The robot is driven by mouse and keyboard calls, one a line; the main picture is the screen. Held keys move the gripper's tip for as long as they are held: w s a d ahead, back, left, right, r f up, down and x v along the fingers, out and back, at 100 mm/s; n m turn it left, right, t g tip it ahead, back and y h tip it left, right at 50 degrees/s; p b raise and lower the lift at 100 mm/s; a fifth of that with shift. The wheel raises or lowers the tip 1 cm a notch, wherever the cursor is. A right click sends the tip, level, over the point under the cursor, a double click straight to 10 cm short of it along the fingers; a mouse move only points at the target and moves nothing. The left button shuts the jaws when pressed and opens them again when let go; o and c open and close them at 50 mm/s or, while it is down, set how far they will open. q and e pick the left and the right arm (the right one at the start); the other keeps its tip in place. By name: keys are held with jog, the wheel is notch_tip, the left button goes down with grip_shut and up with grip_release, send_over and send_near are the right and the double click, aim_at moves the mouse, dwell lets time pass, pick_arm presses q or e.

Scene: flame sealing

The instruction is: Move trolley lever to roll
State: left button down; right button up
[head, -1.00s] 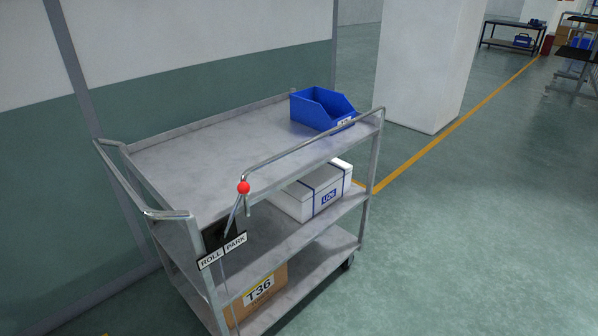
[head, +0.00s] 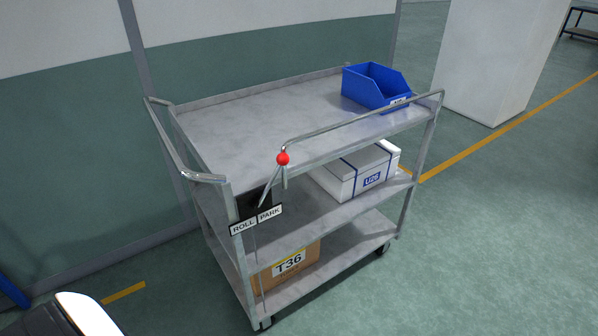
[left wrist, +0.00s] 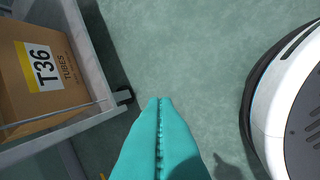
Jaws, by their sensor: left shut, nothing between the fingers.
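The grey metal trolley (head: 250,118) stands in the middle of the head view. Its lever (head: 271,184) is a thin metal rod with a red knob (head: 283,158) on top, at the trolley's near end. The rod rises from above the ROLL/PARK plate (head: 256,219) and leans right, toward the PARK side. My left gripper (left wrist: 159,101) shows in the left wrist view with its teal fingers shut and empty, pointing at the floor beside the trolley's bottom shelf. It is apart from the lever. My right gripper is in neither view.
A blue bin (head: 372,88) sits on the top shelf, a white strapped box (head: 352,172) on the middle one, and a T36 carton (head: 285,268) on the bottom one; the carton also shows in the left wrist view (left wrist: 38,70). Floor (head: 470,250) to the right is clear.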

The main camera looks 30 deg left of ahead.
pick_arm(q)
jog(key=w+r+m+t+y+b, duration=0.2)
jog(key=w+r+m+t+y, duration=0.25)
jog(key=w+r, duration=1.9)
notch_tip(320, 180, up, 28)
jog(key=s+a+n+t+y+b, duration=0.1)
jog(key=s+a+n+y, duration=0.1)
jog(key=y, duration=0.5)
jog(key=shift+a+f+n, duration=0.25)
jog(key=shift+a+n, duration=0.1)
jog(key=shift+n, duration=0.2)
jog(key=shift+w+a+t+y, duration=0.1)
jog(key=shift+t+y, duration=0.15)
jog(key=w+a+p, duration=0.1)
jog(key=w+a, duration=0.2)
jog(key=a, duration=0.8)
jog(key=shift+w+r, duration=0.15)
